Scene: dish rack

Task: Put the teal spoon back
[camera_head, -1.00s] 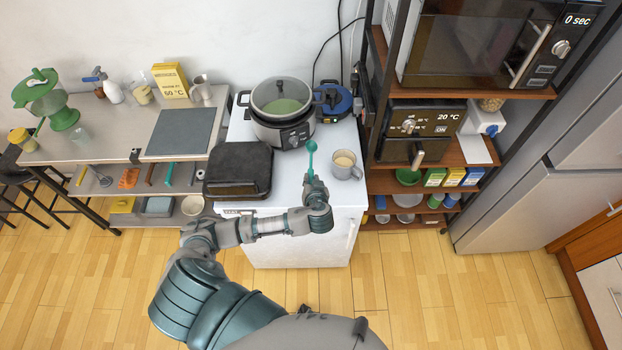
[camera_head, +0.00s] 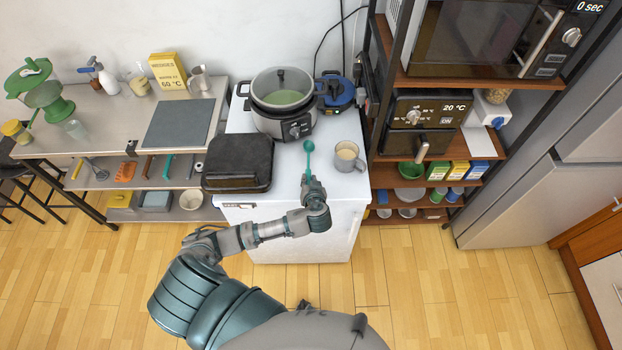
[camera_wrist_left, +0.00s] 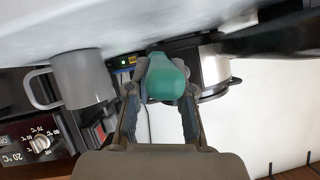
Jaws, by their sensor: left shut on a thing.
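The teal spoon (camera_head: 308,147) stands up out of my left gripper (camera_head: 308,177), its round end away from the arm. My left gripper is shut on it, above the front part of the white counter top. In the left wrist view the teal spoon (camera_wrist_left: 166,78) shows between the two fingertips, with a rounded end towards the camera. The grey mug (camera_head: 348,158) is just right of the spoon, apart from it; it also shows in the wrist view (camera_wrist_left: 82,78). My right gripper is not in view.
A black grill (camera_head: 238,164) is to the left. The shelf rack (camera_head: 424,165) rises at right. A lower shelf (camera_head: 95,180) at left holds tools.

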